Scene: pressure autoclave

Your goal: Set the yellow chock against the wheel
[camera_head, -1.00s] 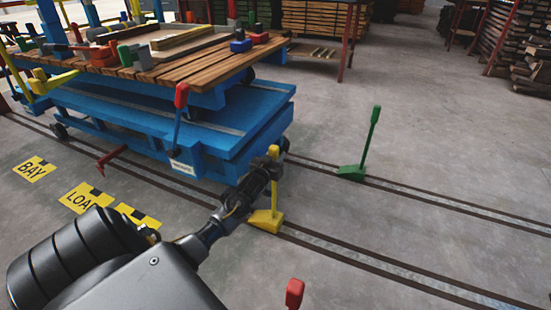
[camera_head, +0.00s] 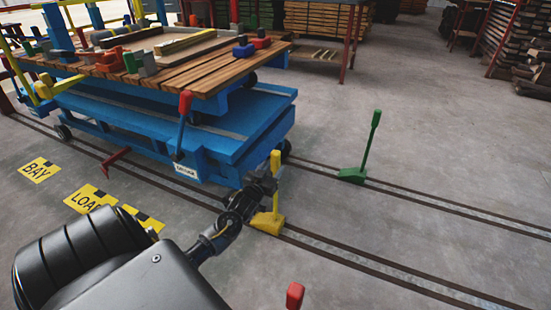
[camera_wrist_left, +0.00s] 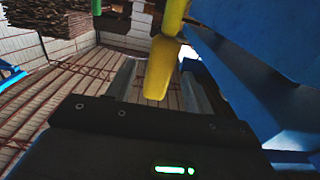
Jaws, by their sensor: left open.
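The yellow chock (camera_head: 267,224) sits on the near rail, with its yellow handle (camera_head: 276,162) standing upright. The chock is in front of the near corner of the blue cart (camera_head: 225,150) and looks apart from the dark wheel (camera_head: 286,148) there. My left gripper (camera_head: 268,184) is at the handle, below its top, with its jaws open. In the left wrist view the yellow handle (camera_wrist_left: 159,70) shows at the jaws; whether a finger touches it, I cannot tell. The gripper hides part of the handle. My right gripper is out of view.
A green chock (camera_head: 352,172) with an upright handle sits on the far rail. A red handle end (camera_head: 295,295) shows at the bottom edge. A red-tipped lever (camera_head: 184,108) rises at the cart's near side. The floor to the right is clear.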

